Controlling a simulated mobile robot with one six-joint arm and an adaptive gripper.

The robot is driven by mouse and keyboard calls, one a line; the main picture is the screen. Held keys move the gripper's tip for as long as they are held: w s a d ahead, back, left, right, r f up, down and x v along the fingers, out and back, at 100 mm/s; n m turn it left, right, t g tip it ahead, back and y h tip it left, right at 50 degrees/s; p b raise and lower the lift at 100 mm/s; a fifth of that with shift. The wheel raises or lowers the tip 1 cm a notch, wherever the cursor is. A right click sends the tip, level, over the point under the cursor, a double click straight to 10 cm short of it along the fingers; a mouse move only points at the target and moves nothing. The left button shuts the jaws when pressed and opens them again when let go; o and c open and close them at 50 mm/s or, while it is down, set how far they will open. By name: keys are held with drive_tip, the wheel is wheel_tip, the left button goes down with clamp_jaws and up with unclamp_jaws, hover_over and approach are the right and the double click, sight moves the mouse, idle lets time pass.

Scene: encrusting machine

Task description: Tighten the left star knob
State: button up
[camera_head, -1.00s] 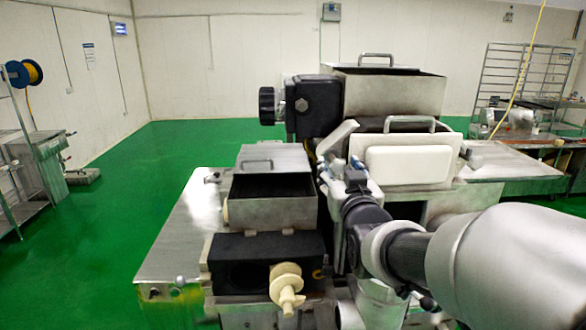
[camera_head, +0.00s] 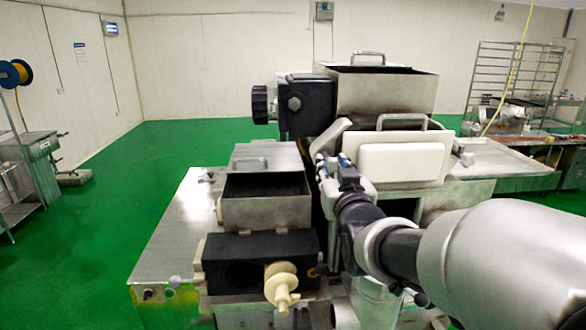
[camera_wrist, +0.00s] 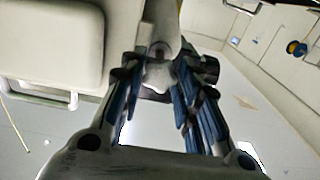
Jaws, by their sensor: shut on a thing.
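The left star knob (camera_wrist: 158,76) is a small pale grey, lobed knob between my fingers in the wrist view. My gripper (camera_wrist: 166,72) is shut on it, with the blue-lined fingers on either side. In the head view my gripper (camera_head: 335,168) is at the left edge of the white block (camera_head: 402,162) on the machine front, below a grey slanted bracket (camera_head: 332,136). The knob cannot be made out there, as the gripper and wrist cover it.
A steel hopper (camera_head: 265,207) with a black block and cream spindle (camera_head: 282,284) stands left of my arm. A larger hopper (camera_head: 385,92) and a black knob (camera_head: 262,104) are behind. A steel side table (camera_head: 510,158) is right. Green floor lies open at left.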

drive_tip(key=shift+f+n+b, duration=0.15)
drive_tip(key=shift+n+b, duration=0.35)
drive_tip(key=shift+b, duration=0.45)
drive_tip(key=o, duration=1.1)
drive_tip(key=shift+c, duration=0.2)
drive_tip(key=shift+s, duration=0.1)
drive_tip(key=s, duration=1.1)
drive_tip(key=shift+s, duration=0.4)
